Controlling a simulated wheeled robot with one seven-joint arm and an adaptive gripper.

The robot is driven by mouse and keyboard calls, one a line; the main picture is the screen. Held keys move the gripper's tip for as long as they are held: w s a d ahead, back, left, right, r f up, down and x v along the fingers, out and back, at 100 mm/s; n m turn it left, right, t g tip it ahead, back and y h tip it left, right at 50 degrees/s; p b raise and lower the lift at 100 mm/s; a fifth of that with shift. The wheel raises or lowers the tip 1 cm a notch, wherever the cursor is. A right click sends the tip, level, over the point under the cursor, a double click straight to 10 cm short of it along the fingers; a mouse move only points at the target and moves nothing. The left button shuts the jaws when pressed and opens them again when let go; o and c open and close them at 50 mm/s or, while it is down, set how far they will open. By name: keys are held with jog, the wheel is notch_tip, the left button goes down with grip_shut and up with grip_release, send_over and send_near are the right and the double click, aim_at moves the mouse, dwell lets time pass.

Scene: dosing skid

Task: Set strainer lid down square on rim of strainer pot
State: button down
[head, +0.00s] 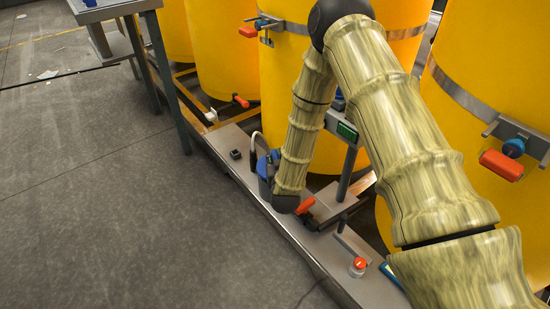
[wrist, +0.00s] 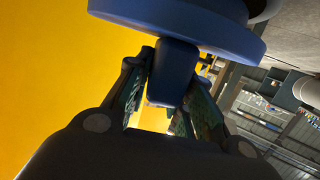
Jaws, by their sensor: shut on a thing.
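The strainer lid is a blue disc (wrist: 190,22) with a dark blue tapered knob (wrist: 174,72), at the top of the wrist view. My gripper (wrist: 172,90) is shut on this knob, a finger on each side. In the head view my forearm hides the fingers. A blue body (head: 265,167) shows just left of my forearm there, partly covered. I cannot tell whether it is the strainer pot or the held lid. The pot's rim is not clearly visible, nor whether the lid touches it.
The narrow grey skid deck (head: 243,170) carries a red button (head: 358,265), an orange-red handle (head: 305,206) and a post with a green display (head: 346,131). Large yellow tanks (head: 228,60) stand close behind. A steel table (head: 112,12) is at upper left. The floor at left is open.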

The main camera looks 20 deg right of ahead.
jog(key=shift+f, duration=1.15)
jog(key=c, duration=1.2)
grip_release()
jog(key=shift+o, duration=0.2)
jog(key=v, duration=1.2)
jog(key=shift+s+a+f, duration=0.1)
